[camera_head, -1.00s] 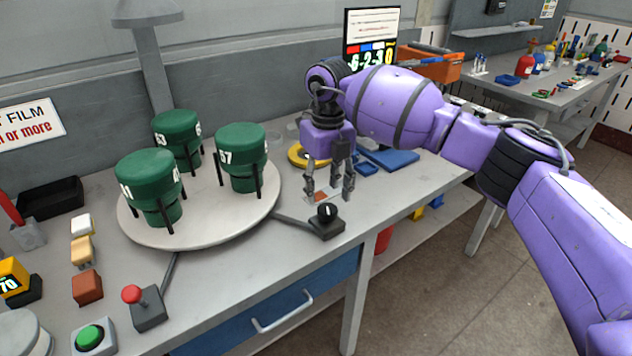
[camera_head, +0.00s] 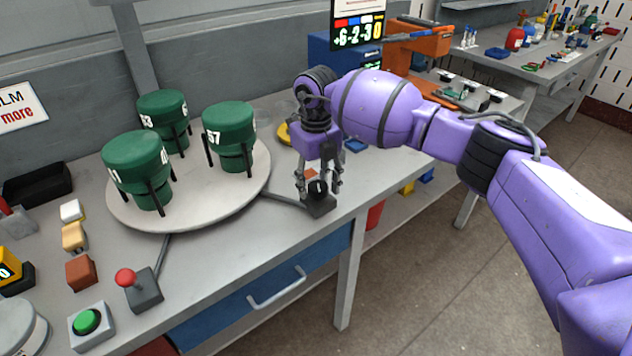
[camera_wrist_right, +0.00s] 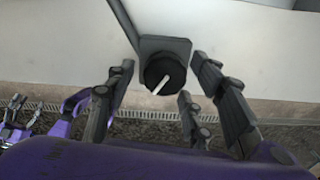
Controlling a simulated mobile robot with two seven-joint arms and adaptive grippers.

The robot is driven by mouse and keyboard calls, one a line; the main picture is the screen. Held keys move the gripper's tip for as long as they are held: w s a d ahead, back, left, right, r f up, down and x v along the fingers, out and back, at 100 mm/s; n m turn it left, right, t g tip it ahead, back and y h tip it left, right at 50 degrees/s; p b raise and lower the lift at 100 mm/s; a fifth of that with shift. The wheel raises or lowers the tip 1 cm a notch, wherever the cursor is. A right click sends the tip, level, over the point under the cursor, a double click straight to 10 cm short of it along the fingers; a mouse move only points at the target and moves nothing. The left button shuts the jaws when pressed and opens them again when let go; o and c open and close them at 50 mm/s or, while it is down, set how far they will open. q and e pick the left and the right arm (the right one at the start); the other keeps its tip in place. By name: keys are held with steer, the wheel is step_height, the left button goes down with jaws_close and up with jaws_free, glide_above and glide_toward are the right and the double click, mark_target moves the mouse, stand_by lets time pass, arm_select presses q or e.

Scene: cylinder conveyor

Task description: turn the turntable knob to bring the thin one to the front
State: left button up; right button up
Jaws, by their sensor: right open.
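The turntable (camera_head: 215,209) is a round pale disc at the left of the bench. Three green cylinders stand on it in black-legged holders: one at front left (camera_head: 138,162), one at the back (camera_head: 163,112), one at right (camera_head: 229,130). The black knob (camera_head: 318,189) sits on a dark base at the bench's front edge. My right gripper (camera_head: 319,190) is open, pointing down with its fingers around the knob. In the right wrist view the knob (camera_wrist_right: 164,74) with its white line lies between the spread fingers (camera_wrist_right: 160,85), seemingly untouched.
A red-topped joystick (camera_head: 142,289) and a green button (camera_head: 88,322) stand at the front left. Small blocks (camera_head: 75,236) lie behind them. The floor at right is open.

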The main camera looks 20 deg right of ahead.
steer(key=shift+c, duration=0.3)
steer(key=c, duration=1)
steer(key=shift+n, duration=0.3)
steer(key=shift+s+a+f+n, duration=0.1)
steer(key=shift+n, duration=1.05)
steer(key=shift+s+f+n, duration=0.1)
steer(key=shift+n, duration=1.05)
steer(key=shift+s+f+n, duration=0.15)
steer(key=shift+f+n, duration=0.05)
steer(key=shift+n, duration=0.3)
steer(key=o, duration=1.1)
steer(key=shift+c, duration=0.2)
steer(key=shift+r, duration=0.2)
steer(key=shift+r, duration=0.1)
